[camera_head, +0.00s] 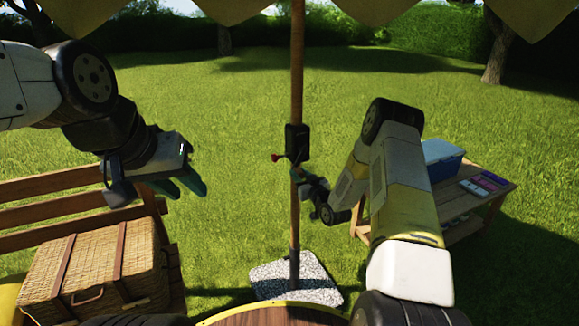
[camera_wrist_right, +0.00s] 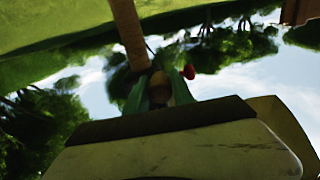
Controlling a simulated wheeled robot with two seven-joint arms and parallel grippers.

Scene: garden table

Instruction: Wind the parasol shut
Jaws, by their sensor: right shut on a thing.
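The parasol's wooden pole (camera_head: 297,85) stands upright in the middle of the head view, and the canopy's scalloped edge (camera_head: 225,8) hangs across the top, open. A dark crank housing (camera_head: 297,142) sits on the pole, with a red knob (camera_head: 276,157) at its left. My left gripper (camera_head: 183,184) is open and empty, left of the pole.
The pole stands in a speckled base (camera_head: 265,284). A wicker hamper (camera_head: 95,268) sits on a wooden bench (camera_head: 45,185) at left. A low wooden table (camera_head: 475,212) at right carries a blue box (camera_head: 441,160) and small items. Open lawn lies behind.

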